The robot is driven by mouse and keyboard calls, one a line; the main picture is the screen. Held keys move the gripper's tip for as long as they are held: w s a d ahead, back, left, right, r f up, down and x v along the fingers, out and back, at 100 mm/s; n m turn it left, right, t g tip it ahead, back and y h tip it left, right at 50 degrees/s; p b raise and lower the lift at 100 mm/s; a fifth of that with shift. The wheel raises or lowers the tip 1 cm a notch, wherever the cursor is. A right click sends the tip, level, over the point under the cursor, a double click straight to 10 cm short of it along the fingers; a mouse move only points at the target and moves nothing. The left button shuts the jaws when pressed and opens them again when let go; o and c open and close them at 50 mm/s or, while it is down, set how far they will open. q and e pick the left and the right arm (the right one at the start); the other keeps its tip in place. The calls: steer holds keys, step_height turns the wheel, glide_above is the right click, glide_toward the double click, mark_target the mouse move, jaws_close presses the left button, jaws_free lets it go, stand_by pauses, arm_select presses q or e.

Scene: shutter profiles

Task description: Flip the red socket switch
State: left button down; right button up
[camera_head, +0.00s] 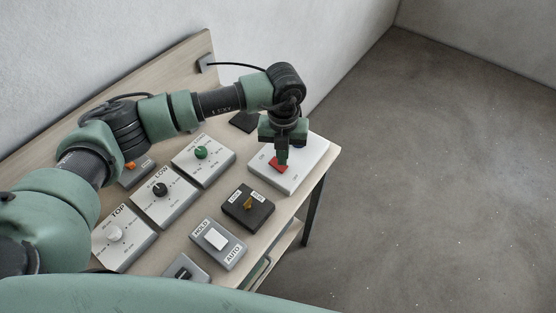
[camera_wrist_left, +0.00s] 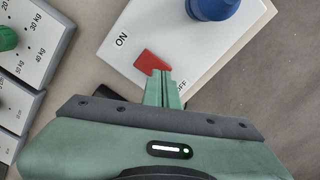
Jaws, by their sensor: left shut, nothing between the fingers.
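The red socket switch (camera_head: 278,164) is a small red rocker on a white socket plate (camera_head: 307,158) at the far right end of the table. In the left wrist view the red rocker (camera_wrist_left: 151,62) lies between the ON label and a partly hidden OFF label. My left gripper (camera_head: 282,160) points down over the switch and is shut and empty. In the left wrist view its closed fingertips (camera_wrist_left: 161,74) are at the OFF-side edge of the rocker; I cannot tell whether they touch it. My right gripper is not in view.
A blue round plug (camera_wrist_left: 213,5) stands on the socket plate. The floor at right is clear.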

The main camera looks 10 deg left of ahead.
arm_select(q)
steer(key=shift+r+p, duration=1.15)
steer(key=shift+r, duration=1.5)
